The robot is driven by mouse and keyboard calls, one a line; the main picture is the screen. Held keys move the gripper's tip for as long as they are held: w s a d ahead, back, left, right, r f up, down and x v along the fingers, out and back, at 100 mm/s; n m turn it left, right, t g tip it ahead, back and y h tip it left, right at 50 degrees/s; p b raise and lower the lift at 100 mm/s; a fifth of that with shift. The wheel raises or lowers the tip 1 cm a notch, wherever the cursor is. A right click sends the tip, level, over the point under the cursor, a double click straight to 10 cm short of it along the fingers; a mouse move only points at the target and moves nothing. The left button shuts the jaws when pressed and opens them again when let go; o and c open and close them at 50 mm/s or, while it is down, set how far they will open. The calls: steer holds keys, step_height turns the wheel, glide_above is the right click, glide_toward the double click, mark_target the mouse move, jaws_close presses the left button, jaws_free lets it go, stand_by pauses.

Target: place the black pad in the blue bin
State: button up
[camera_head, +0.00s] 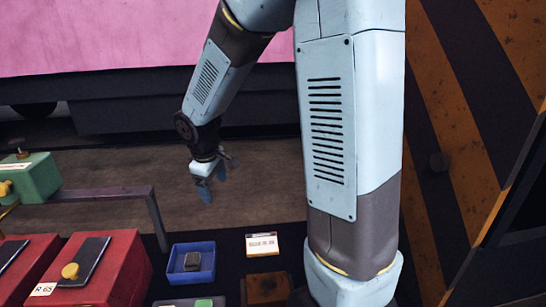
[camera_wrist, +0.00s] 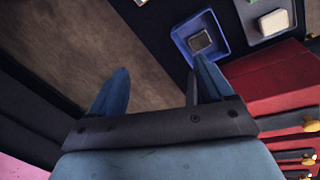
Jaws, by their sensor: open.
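The blue bin (camera_head: 190,280) stands low in front of me, left of my arm's upright link. The black pad (camera_head: 192,261) lies inside it, a small dark block with a paler top. In the wrist view the blue bin (camera_wrist: 217,22) is at the upper right, with the pad (camera_wrist: 199,40) on its floor. My gripper (camera_head: 214,183) is open and empty, above and beyond the bin, touching nothing. In the wrist view my gripper (camera_wrist: 160,68) has its fingers apart, and the right fingertip overlaps the bin's near edge in the picture.
A red box (camera_head: 120,270) with a dark plate and yellow knob stands left of the bin. A white label card (camera_head: 262,244) and a brown block (camera_head: 267,288) are to its right. A green box (camera_head: 35,178) and a grey rail (camera_head: 95,194) are farther left. Bare floor lies beyond.

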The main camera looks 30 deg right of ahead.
steer(key=s+d+r+m+t, duration=0.1)
steer(key=s+d+r+m, duration=0.1)
steer(key=s+r, duration=0.3)
steer(key=s+d+r+m+t+y, duration=0.1)
steer(key=s+d+r+m, duration=0.2)
steer(key=s+r, duration=0.3)
steer(key=s+d+r+m+t, duration=0.1)
steer(key=s+r, duration=0.4)
steer(key=s, duration=0.5)
steer(key=d+m, duration=0.1)
steer(key=m, duration=0.1)
steer(key=shift+s+d+r+m, duration=0.25)
steer(key=shift+s+r+m, duration=0.05)
steer(key=shift+r+m, duration=0.1)
